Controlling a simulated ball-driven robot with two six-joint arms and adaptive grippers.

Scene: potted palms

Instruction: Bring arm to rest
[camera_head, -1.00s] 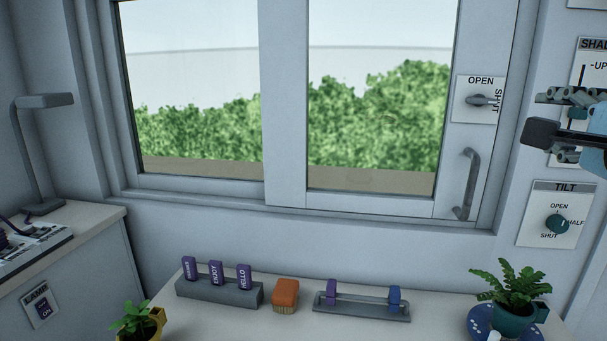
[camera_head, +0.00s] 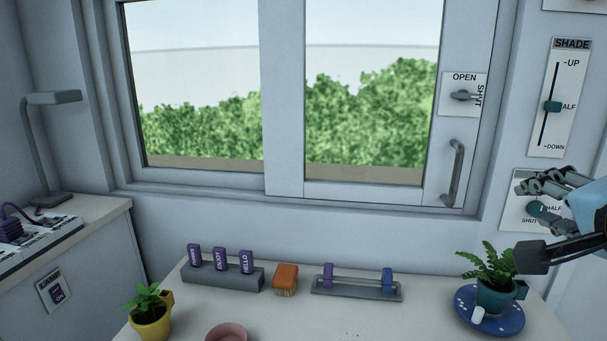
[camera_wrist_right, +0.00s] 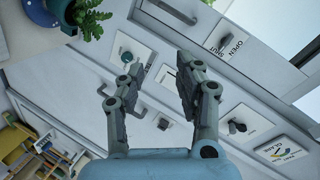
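My right gripper (camera_head: 528,203) is at the right edge of the head view, in front of the tilt panel (camera_head: 513,207) and above the potted fern (camera_head: 490,272). In the right wrist view my right gripper (camera_wrist_right: 160,70) has its two fingers well apart, with nothing between them. Wall panels and the window frame show beyond the fingers. My left gripper is not in view.
The fern stands on a blue saucer (camera_head: 514,320). The table (camera_head: 370,320) also bears a yellow pot (camera_head: 150,324), a pink dish (camera_head: 226,333), an orange brush (camera_head: 286,275) and two racks. The shade slider (camera_head: 552,106) is above the gripper.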

